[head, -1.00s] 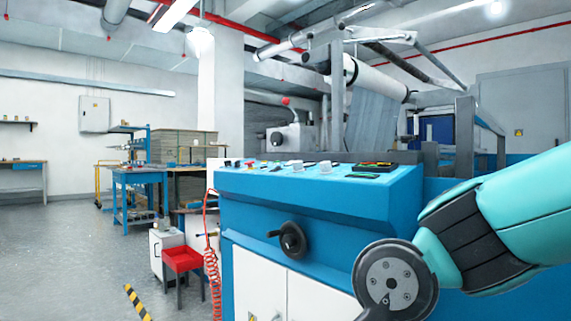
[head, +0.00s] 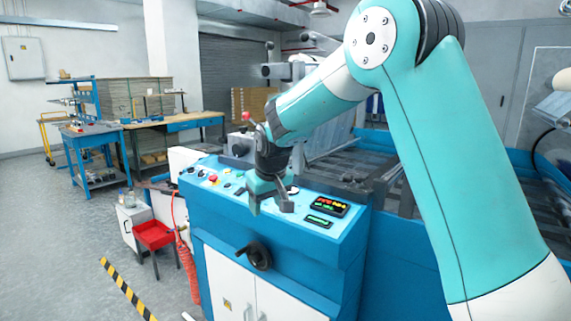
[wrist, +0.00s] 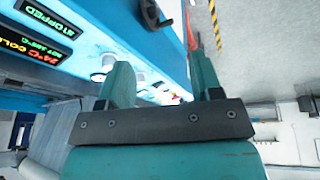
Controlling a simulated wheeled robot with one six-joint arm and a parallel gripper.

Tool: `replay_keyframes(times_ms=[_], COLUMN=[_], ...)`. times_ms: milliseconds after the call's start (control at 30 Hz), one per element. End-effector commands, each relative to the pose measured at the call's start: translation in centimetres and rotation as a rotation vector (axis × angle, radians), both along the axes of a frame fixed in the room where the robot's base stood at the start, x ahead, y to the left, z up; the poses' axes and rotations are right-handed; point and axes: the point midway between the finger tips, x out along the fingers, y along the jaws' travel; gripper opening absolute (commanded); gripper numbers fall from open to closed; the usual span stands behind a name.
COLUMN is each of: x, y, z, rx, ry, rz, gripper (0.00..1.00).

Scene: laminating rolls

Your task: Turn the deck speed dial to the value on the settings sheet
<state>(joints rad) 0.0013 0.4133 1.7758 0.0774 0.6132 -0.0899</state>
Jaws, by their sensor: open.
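My gripper (head: 270,209) is open and empty, above the sloped top of the blue control panel (head: 225,203). A white knob (head: 293,190) shows just right of my gripper in the head view. In the wrist view white knobs (wrist: 108,62) show beside the left finger, partly hidden by it. I cannot tell which is the deck speed dial or read its setting. No settings sheet is readable.
A red and green display (head: 329,206) and a smaller green display (head: 319,220) sit right of my gripper. One reads "STOPPED" (wrist: 50,17). A red button (head: 213,179) is at the left. A black handwheel (head: 255,256) sticks out from the front. A red bin (head: 154,236) stands left.

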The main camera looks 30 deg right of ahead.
Motion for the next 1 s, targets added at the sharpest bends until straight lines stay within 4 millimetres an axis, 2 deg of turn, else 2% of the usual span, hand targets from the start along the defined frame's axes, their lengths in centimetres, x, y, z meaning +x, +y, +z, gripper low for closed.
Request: replay_keyframes(times_ms=[33, 100, 300, 433, 567, 667, 1000], x=[1.4, 2.9, 5.7, 6.4, 6.8, 7.3, 9.9], y=[-1.5, -3.4, -7.4, -8.6, -9.1, -9.5, -11.3], z=[3.4, 5.1, 7.7, 8.0, 7.1, 5.7, -1.1], rx=[-0.018, -0.046, -0.099, -0.116, -0.12, -0.12, -0.118], ry=[-0.004, -0.017, -0.039, -0.044, -0.045, -0.043, -0.042], rz=[-0.035, -0.08, -0.169, -0.194, -0.201, -0.201, -0.2], gripper=[0.59, 0.59, 0.59, 0.59, 0.59, 0.59, 0.59])
